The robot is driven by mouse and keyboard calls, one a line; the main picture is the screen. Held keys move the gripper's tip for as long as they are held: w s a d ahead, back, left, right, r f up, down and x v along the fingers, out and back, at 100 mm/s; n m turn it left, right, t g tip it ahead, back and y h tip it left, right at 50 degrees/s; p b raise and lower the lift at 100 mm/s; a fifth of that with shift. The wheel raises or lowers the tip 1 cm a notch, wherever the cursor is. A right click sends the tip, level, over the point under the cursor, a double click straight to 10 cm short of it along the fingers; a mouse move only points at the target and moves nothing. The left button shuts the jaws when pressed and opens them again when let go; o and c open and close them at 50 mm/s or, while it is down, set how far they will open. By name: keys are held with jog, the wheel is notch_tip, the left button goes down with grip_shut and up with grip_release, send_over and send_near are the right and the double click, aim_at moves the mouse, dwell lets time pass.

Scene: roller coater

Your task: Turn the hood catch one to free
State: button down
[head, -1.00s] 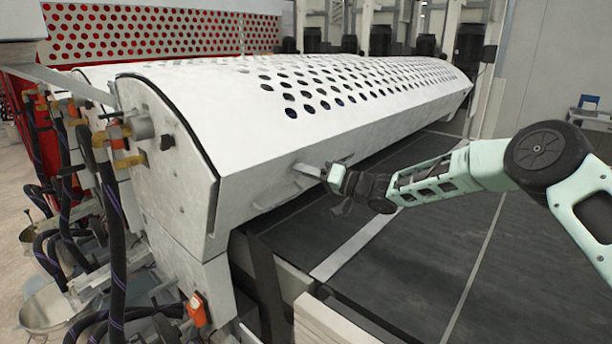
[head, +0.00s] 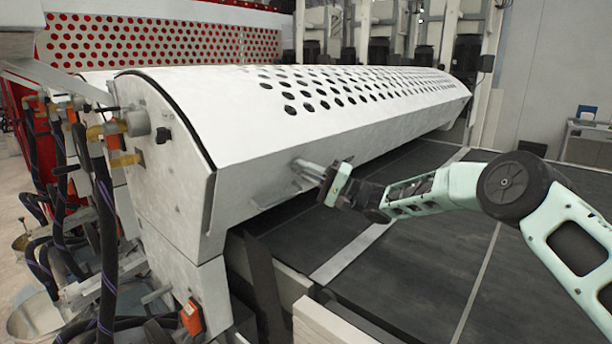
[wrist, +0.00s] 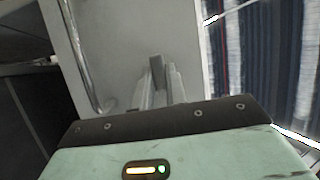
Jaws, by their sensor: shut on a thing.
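The white perforated hood (head: 200,110) is down over the roller coater. The hood catch (wrist: 157,68) is a small grey lever on the hood's front face. In the wrist view it stands between my two fingers, against the pale panel. My gripper (head: 308,170) reaches the lower front face of the hood from the right, and its fingers are shut on the catch. It also shows in the wrist view (wrist: 158,92). In the head view the fingers hide most of the catch, so its exact angle is hard to tell.
A long bar handle (head: 277,198) runs along the hood's lower front, close to my gripper; it also shows in the wrist view (wrist: 85,55). Dark conveyor belts (head: 420,270) lie below my arm. Hoses and fittings (head: 100,200) crowd the machine's left end.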

jog(key=shift+w+d+r, duration=0.1)
dwell(0.5)
jog(key=c, duration=1.4)
grip_release()
jog(key=shift+c, duration=0.2)
jog(key=b+v, duration=0.5)
jog(key=v, duration=1.2)
jog(key=shift+f, duration=0.2)
